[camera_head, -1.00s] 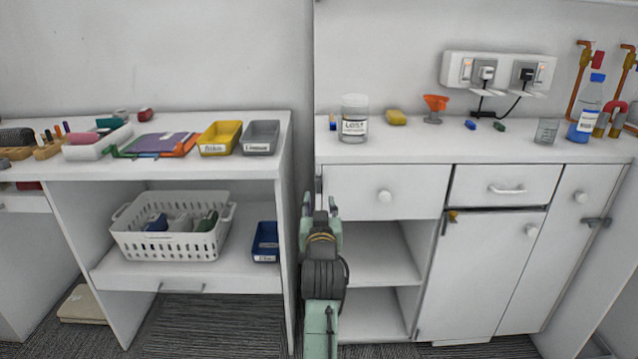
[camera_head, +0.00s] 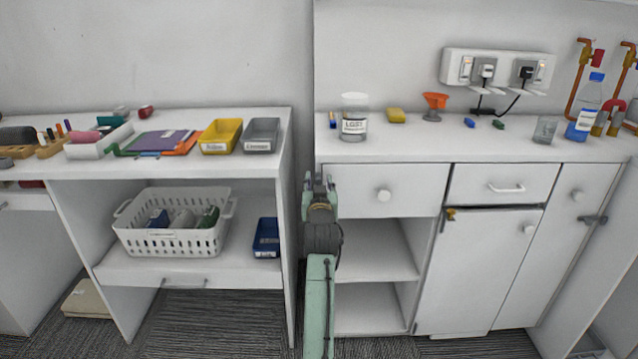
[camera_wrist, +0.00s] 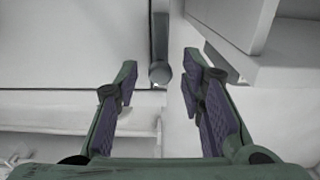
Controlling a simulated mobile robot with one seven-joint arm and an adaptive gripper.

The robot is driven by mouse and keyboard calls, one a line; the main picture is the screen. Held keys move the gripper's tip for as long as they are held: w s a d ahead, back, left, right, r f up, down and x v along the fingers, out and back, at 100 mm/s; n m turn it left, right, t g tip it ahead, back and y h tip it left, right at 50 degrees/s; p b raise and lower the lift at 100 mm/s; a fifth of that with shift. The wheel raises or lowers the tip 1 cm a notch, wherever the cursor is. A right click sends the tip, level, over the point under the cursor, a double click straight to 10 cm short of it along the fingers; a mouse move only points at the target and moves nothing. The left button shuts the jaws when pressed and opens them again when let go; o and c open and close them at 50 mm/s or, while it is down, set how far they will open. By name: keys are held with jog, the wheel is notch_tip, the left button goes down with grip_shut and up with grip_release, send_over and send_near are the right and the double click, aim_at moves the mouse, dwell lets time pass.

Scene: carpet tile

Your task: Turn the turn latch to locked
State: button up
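A small brass-coloured fitting (camera_head: 450,214) sits at the top left corner of the wide cabinet door. A dark grey lever-like latch (camera_head: 593,220) lies roughly horizontal at the right edge of the narrow right door. I cannot tell for sure which is the turn latch, or its exact setting. My gripper (camera_head: 319,184) is in front of the cabinet's left edge, well left of both fittings. In the wrist view my gripper (camera_wrist: 165,95) is open, its purple-padded fingers apart, with nothing held.
The cabinet has a knobbed drawer (camera_head: 384,190) above open shelves, left of the doors. A jar (camera_head: 354,117) and a bottle (camera_head: 587,108) stand on its top. A table (camera_head: 200,173) with trays and a white basket (camera_head: 170,240) is to the left.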

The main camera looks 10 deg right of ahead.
jog(key=shift+c, duration=0.2)
grip_shut()
jog(key=shift+m, duration=0.3)
jog(key=m, duration=0.1)
jog(key=d+m, duration=0.1)
jog(key=m, duration=0.1)
jog(key=shift+s+d+f+m, duration=0.15)
jog(key=shift+d+m, duration=0.05)
jog(key=shift+m, duration=0.1)
jog(key=d+f+m, duration=0.1)
jog(key=m, duration=0.3)
jog(key=f+m+p, duration=0.1)
jog(key=m, duration=0.4)
jog(key=d+f+m, duration=0.1)
jog(key=m, duration=0.3)
jog(key=shift+s+d+f, duration=0.35)
jog(key=shift+m, duration=0.4)
